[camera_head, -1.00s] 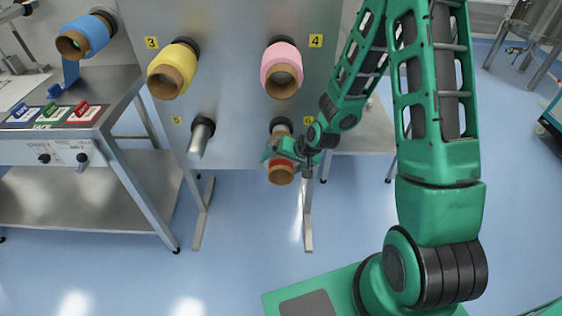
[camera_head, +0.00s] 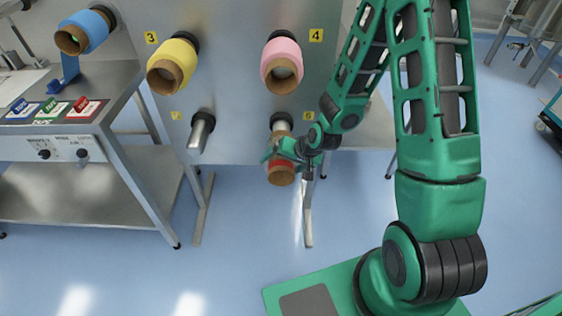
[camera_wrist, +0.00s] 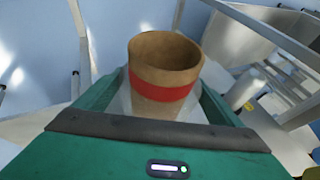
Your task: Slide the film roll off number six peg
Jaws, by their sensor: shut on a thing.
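The film roll is a brown cardboard core with a red band (camera_head: 281,165). It also shows in the wrist view (camera_wrist: 163,76), held between the fingers with its open end facing up in the picture. My gripper (camera_head: 284,150) is shut on it. Whether the peg's tip is still inside the roll is hidden.
A pink roll (camera_head: 282,63) on peg four hangs just above. A yellow roll (camera_head: 171,67) is at upper left, and bare peg five (camera_head: 201,131) is to the left. A steel control table (camera_head: 110,132) stands at left. The blue floor below is open.

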